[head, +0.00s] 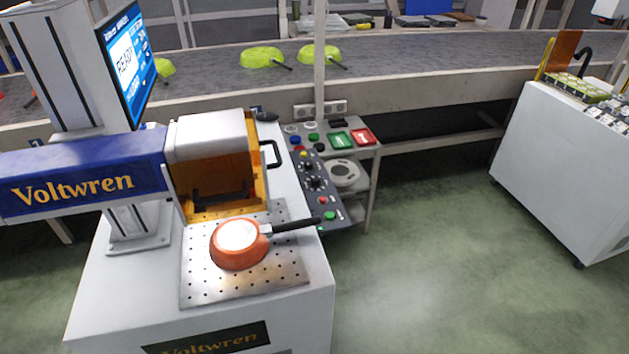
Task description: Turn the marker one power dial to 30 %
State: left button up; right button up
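The panel carries black dials (314,183), a yellow part, and red and green buttons. The dial labels and pointer settings are too small to read, and I cannot tell which dial is the power dial. The marker's screen (128,62) reads "READY". An orange pan (238,246) with a black handle lies on the perforated plate (205,289). Neither of my grippers is in view.
A grey conveyor (400,55) with yellow-green pans (262,57) runs across the back. A shelf stand (372,152) with green and red trays stands right of the panel. A white cart (560,160) is at the right. The green floor between is clear.

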aim_at(316, 180)
jog(key=i+l+z, duration=0.15)
jog(key=l+z, duration=0.25)
jog(key=i+l+z, duration=0.55)
jog(key=l+z, duration=0.2)
jog(key=i+l+z, duration=0.4)
jog(key=i+u, duration=0.55)
jog(key=u, duration=0.25)
